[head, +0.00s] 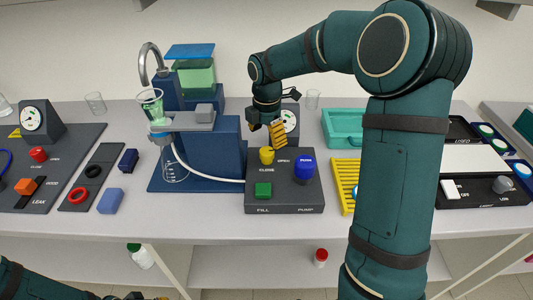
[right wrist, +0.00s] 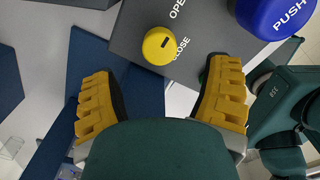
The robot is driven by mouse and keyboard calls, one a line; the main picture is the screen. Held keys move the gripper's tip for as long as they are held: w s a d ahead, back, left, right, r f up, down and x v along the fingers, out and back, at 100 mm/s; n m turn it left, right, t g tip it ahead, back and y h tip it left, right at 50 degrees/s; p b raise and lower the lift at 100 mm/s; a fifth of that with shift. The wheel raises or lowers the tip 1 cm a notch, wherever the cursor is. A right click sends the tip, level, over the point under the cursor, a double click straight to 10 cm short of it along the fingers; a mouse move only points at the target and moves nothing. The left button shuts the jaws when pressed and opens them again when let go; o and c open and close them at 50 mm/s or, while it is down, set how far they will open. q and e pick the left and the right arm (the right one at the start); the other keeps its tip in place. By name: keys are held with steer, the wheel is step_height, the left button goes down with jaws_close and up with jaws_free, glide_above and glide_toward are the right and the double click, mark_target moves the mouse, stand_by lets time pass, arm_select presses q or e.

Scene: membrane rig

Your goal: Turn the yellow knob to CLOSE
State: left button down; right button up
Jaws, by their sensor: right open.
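The yellow knob (head: 267,155) stands on the grey control box, with the CLOSE label by its front edge and OPEN to its right. In the right wrist view, the knob (right wrist: 158,47) shows a short dark mark on its top; I cannot tell surely which label it points to. My right gripper (head: 267,131) is above and just behind the knob. In the right wrist view, its yellow fingers (right wrist: 163,82) are spread wide and empty, with the knob beyond their tips and untouched. Only part of my left arm shows at the bottom left.
A blue PUSH button (head: 304,167) and a green FILL button (head: 263,190) sit on the same box. A white tube (head: 210,177) runs into its left side. A blue stand (head: 215,150) is to the left, and a yellow rack (head: 345,180) to the right.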

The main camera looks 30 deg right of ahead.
mark_target(267, 150)
step_height(267, 150, down, 6)
steer(key=shift+f+b, duration=0.1)
steer(key=shift+b, duration=0.4)
steer(key=c, duration=1.2)
